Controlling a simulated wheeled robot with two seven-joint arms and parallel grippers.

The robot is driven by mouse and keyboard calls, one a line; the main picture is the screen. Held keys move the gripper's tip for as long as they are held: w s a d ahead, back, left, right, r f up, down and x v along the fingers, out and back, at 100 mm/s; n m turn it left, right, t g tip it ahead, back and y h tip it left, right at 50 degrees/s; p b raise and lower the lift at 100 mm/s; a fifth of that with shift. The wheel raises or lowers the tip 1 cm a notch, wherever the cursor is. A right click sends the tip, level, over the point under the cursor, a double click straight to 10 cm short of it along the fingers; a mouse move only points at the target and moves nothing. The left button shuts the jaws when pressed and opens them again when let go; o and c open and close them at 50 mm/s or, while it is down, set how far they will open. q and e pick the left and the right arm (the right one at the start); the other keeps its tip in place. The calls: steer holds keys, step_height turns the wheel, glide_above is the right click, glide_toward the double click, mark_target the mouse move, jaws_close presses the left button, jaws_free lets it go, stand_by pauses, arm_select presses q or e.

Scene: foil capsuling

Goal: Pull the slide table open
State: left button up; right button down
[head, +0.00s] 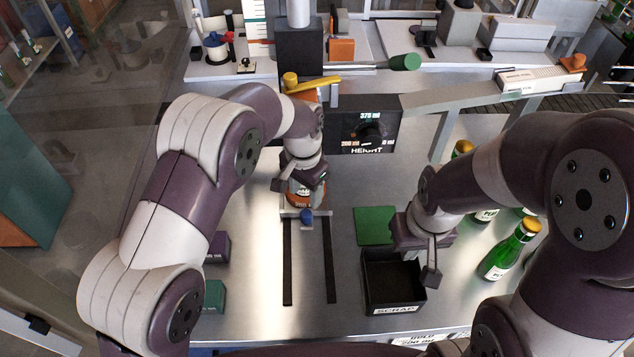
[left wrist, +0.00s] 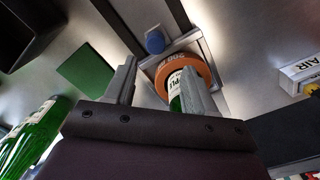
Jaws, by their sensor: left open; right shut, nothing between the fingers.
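The slide table (head: 291,213) is a small metal plate at the far end of two black rails (head: 288,262). A blue knob (head: 306,217) sits on its near edge and also shows in the left wrist view (left wrist: 155,42). An orange ring nest (left wrist: 201,68) on the plate holds a green bottle (left wrist: 175,101), partly hidden by my gripper. My left gripper (head: 298,184) is open above the nest, just beyond the knob. Its fingers (left wrist: 158,72) are apart, with the bottle seen between them. My right gripper (head: 432,274) is shut and empty by the scrap bin's right side.
A black scrap bin (head: 395,309) and a green pad (head: 374,224) stand right of the rails. Green bottles (head: 508,250) stand further right. A black height dial box (head: 362,124) is behind. Purple (head: 218,247) and green (head: 214,296) blocks lie left. The space over the rails is clear.

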mark_target(306, 214)
arm_select(q)
steer(key=shift+s+a+f+p, duration=0.1)
steer(key=shift+s+p, duration=0.35)
steer(key=shift+s, duration=0.45)
steer(key=shift+s+f+p, duration=0.25)
steer(key=shift+f+p, duration=0.1)
steer(key=shift+f, duration=0.45)
steer(key=f, duration=0.1)
steer(key=w+f, duration=0.1)
steer(key=f, duration=0.1)
steer(key=f+p, duration=0.1)
steer(key=shift+w+f, duration=0.2)
steer(key=shift+w, duration=0.05)
steer(key=shift+f, duration=0.15)
steer(key=shift+s, duration=0.4)
steer(key=c, duration=0.9)
jaws_close()
arm_select(e)
steer(key=r, duration=0.1)
steer(key=s+r, duration=0.1)
steer(key=r, duration=0.1)
steer(key=shift+s, duration=0.3)
